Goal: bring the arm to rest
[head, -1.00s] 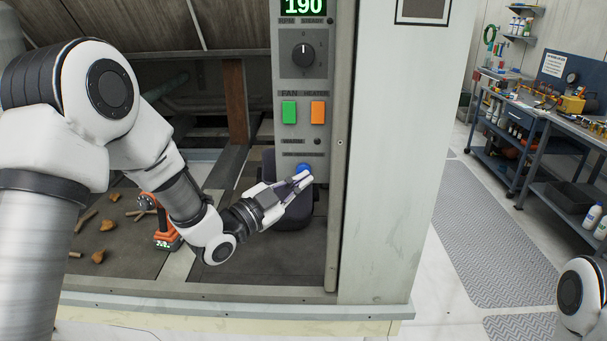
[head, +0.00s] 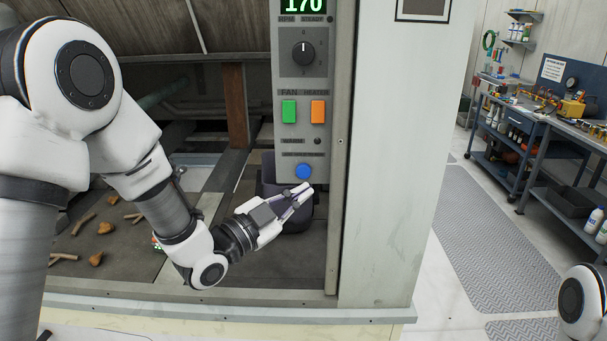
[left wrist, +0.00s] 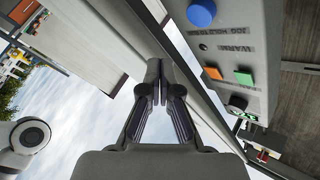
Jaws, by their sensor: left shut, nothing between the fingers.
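My left gripper (head: 302,190) is shut and empty. In the head view it hangs just below the blue round button (head: 303,171) on the grey control panel (head: 303,70), with a small gap between them. In the left wrist view the closed fingertips (left wrist: 159,75) point ahead, and the blue button (left wrist: 201,12) is at the upper right, apart from them. My right arm shows only as a white joint at the lower right of the head view; its gripper is out of view.
The panel has a dial (head: 303,53), a green switch (head: 289,111), an orange switch (head: 318,111) and a display reading 170. A pale post (head: 395,150) stands right of it. A workbench (head: 545,140) is far right. Brown pieces (head: 97,258) lie on the bay floor.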

